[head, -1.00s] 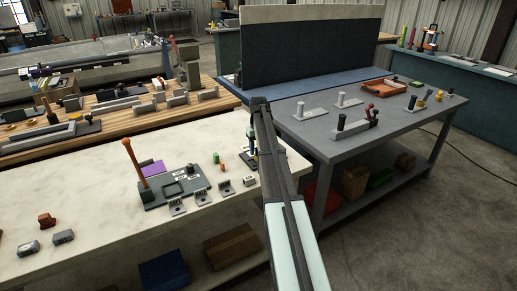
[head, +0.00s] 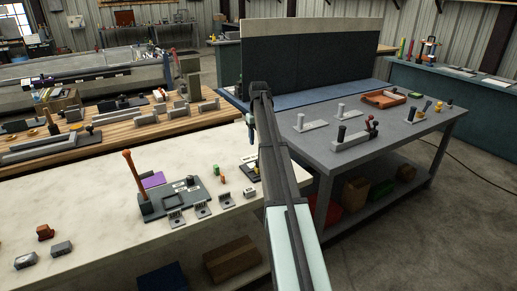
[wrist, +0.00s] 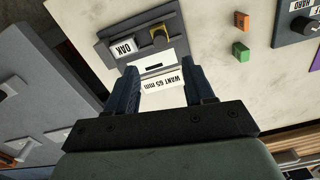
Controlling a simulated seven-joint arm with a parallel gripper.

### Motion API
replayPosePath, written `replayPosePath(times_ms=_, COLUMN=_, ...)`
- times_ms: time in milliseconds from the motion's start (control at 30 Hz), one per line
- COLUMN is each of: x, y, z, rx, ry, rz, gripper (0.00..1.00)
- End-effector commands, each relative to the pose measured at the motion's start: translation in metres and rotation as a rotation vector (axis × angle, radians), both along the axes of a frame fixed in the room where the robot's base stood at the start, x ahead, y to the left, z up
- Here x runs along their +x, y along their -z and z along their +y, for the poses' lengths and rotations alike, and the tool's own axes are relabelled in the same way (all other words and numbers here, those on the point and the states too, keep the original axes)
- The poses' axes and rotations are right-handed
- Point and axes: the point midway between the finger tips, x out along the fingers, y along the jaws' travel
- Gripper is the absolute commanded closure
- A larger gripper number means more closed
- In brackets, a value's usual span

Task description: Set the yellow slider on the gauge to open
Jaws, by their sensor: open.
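In the head view the gauge (head: 246,160) is small and partly hidden by my arm. My gripper (wrist: 160,78) is open and empty. Its fingers are on either side of the "WANT 65 mm" label in the picture, with the yellow slider beyond the fingertips. I cannot tell the height above the gauge.
A green block (wrist: 242,20) and an orange block (wrist: 240,50) stand right of the gauge in the wrist view. A grey board with an orange post (head: 132,172) stands left on the bench. The grey table (head: 400,130) lies to the right, across a gap.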

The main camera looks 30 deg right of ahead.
Motion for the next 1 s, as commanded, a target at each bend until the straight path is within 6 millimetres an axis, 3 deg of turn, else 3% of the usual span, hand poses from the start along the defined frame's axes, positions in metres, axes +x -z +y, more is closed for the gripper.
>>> replayPosePath(times_ms=300, x=0.000, y=-0.026, z=0.000, rx=0.000, ry=0.000, rz=0.000, gripper=0.47)
replayPosePath(times_ms=867, x=0.000, y=-0.026, z=0.000, rx=0.000, ry=0.000, rz=0.000, gripper=0.47)
replayPosePath(times_ms=1000, x=-0.007, y=-0.018, z=-0.013, rx=0.011, ry=0.005, rz=-0.017, gripper=0.47)
